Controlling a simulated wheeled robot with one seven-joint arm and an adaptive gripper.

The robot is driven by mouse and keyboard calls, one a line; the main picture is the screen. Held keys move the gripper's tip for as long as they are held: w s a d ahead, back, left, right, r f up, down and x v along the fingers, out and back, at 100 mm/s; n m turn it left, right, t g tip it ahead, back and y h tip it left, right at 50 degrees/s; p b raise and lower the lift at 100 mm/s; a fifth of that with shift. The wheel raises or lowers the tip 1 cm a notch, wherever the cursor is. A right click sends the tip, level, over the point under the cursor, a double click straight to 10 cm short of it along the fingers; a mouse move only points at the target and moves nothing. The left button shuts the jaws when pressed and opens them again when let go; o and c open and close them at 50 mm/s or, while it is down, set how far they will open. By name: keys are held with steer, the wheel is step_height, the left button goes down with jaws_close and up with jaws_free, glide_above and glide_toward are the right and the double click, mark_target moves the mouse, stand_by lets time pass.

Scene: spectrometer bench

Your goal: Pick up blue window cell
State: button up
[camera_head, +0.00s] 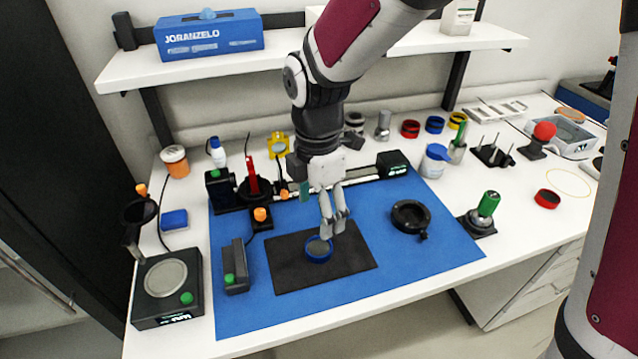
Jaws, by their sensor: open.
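The blue window cell (318,251) is a short round ring with a blue rim and a greyish window. It lies flat on the black pad (355,262) on the blue mat. My gripper (333,229) points down just above and slightly right of the cell, with its fingers open. The fingertips overlap the cell's back right edge in this view, so I cannot tell the exact gap or whether they touch it. Nothing is seen between the fingers.
A black ring mount (411,216) stands right of the pad, and a black box with a green button (235,268) stands left. Red and black posts (252,180) are behind. Blue and red rings (434,125) sit at the back. The front of the blue mat (260,315) is clear.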

glide_above(316, 248)
step_height(316, 248, down, 5)
steer(key=shift+w+d+r, duration=0.1)
steer(key=shift+w+d, duration=0.05)
steer(key=shift+f+p, duration=0.35)
steer(key=shift+f, duration=2.4)
steer(key=c, duration=1.3)
steer(key=shift+r, duration=0.1)
